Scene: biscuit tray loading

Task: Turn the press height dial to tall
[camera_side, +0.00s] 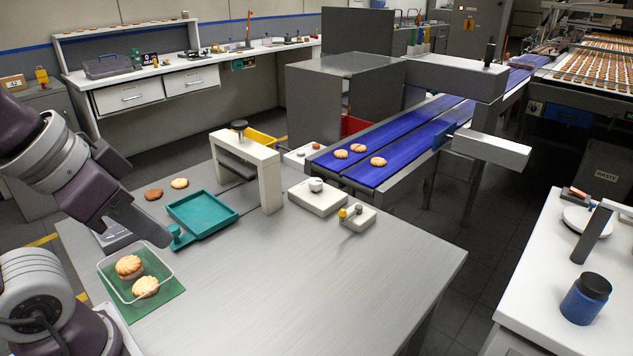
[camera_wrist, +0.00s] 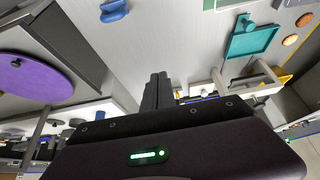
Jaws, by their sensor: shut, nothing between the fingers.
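A cream box with a round pale dial (camera_side: 316,185) on top stands on the steel table, right of the press (camera_side: 246,158), a cream arch with a black knob above. The dial's setting is too small to read. My gripper (camera_side: 166,241) hangs at the left of the table, beside the teal tray's handle and above the clear container, well away from the dial. In the wrist view my gripper's dark fingers (camera_wrist: 158,78) are together with nothing between them. The arch also shows there (camera_wrist: 240,84); the dial cannot be made out clearly.
A teal tray (camera_side: 179,212) lies left of the arch; a clear container (camera_side: 108,275) holds two biscuits. A small box with a yellow knob and lever (camera_side: 350,216) stands right of the dial. The blue conveyor (camera_side: 400,167) is behind. The table's front middle is clear.

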